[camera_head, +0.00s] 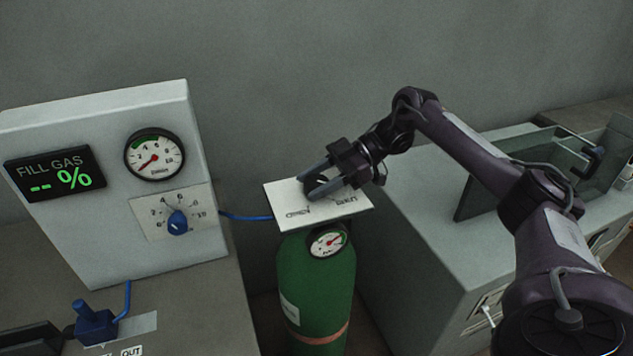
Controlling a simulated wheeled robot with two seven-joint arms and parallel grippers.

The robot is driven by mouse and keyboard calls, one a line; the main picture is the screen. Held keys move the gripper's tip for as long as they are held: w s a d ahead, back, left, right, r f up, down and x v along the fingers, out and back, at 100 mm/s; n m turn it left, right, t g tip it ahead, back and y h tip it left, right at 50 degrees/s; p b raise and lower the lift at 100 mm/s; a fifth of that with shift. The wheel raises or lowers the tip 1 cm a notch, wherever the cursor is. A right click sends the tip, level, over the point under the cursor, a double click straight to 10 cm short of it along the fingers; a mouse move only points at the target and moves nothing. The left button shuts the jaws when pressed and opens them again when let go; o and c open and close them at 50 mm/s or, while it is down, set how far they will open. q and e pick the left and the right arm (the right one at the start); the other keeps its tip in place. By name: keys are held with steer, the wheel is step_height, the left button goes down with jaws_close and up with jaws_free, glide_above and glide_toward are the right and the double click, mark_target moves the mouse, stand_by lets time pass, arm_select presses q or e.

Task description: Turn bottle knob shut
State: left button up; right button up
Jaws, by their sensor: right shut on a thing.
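A green gas bottle (317,285) stands upright between two counters. A small round gauge (328,242) sits on its neck, under a white label plate (350,212) with lettering, one word reading OPEN. A dark knob (318,186) sits on top of the plate. My right gripper (317,182) reaches in from the right over the plate, with its two fingers shut around the knob. The fingers partly hide the knob. My left gripper is not in view.
A grey panel (105,205) at the left carries a FILL GAS display (55,173), a dial gauge (155,154) and a blue knob (178,222). A blue valve (94,322) sits below it. A grey cabinet (420,235) with a glass-walled box (530,165) stands at the right.

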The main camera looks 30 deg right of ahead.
mark_target(317, 180)
steer(key=o, duration=1)
steer(key=shift+c, duration=0.2)
steer(key=shift+v, duration=1.4)
steer(key=shift+d+r, duration=0.2)
steer(key=shift+p+v, duration=0.35)
steer(key=shift+v, duration=0.75)
steer(key=shift+s+d+r+p, duration=0.1)
steer(key=shift+d+r+p, duration=0.05)
steer(key=shift+d+p, duration=0.2)
steer(key=shift+s+d+r+p, duration=0.1)
steer(key=shift+d+p, duration=0.05)
steer(key=shift+d, duration=0.2)
steer(key=shift+s+d+r+p, duration=0.1)
steer(key=shift+d+p, duration=0.05)
steer(key=shift+d, duration=0.2)
